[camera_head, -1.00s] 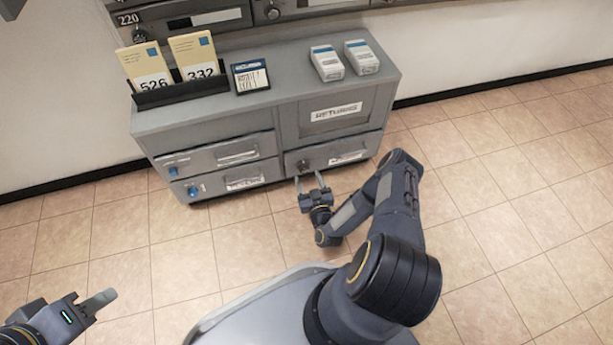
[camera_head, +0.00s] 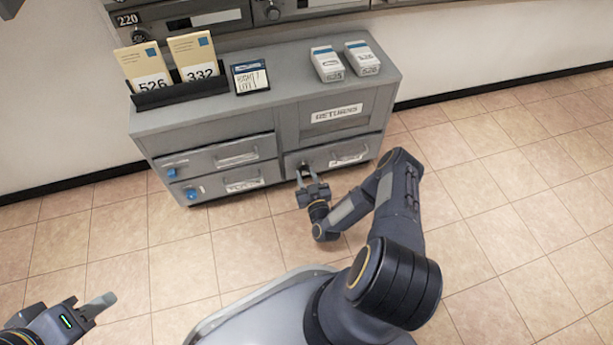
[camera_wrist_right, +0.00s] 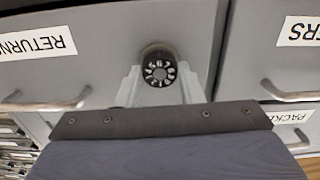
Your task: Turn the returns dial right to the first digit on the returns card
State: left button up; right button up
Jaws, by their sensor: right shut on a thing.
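The returns dial (camera_wrist_right: 158,68), a round black knob with white digits, sits on the front of the lower right drawer, beside an upside-down RETURNS label (camera_wrist_right: 35,46) in the right wrist view. My right gripper (camera_head: 306,172) is shut on the dial, with its pale fingers on either side of the knob. In the head view the fingers mostly hide the dial. Two cream cards, numbered 526 (camera_head: 147,70) and 332 (camera_head: 195,60), stand in a black holder; I cannot read which is the returns card. My left gripper (camera_head: 98,305) is partly in view at the lower left, away from the cabinet.
The grey cabinet (camera_head: 235,112) stands against the wall. A dark-framed card (camera_head: 250,77) and two white boxes (camera_head: 327,64) (camera_head: 362,58) are on its top. Blue knobs (camera_head: 191,193) are on the left drawers. The tiled floor to the right is clear.

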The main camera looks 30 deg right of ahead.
jog(key=m, duration=0.6)
jog(key=shift+m, duration=0.3)
jog(key=m, duration=0.3)
jog(key=shift+m, duration=0.3)
jog(key=m, duration=0.3)
jog(key=shift+m, duration=0.4)
jog(key=m, duration=0.7)
jog(key=shift+f, duration=0.1)
jog(key=m, duration=0.6)
jog(key=shift+m, duration=0.3)
jog(key=o, duration=1)
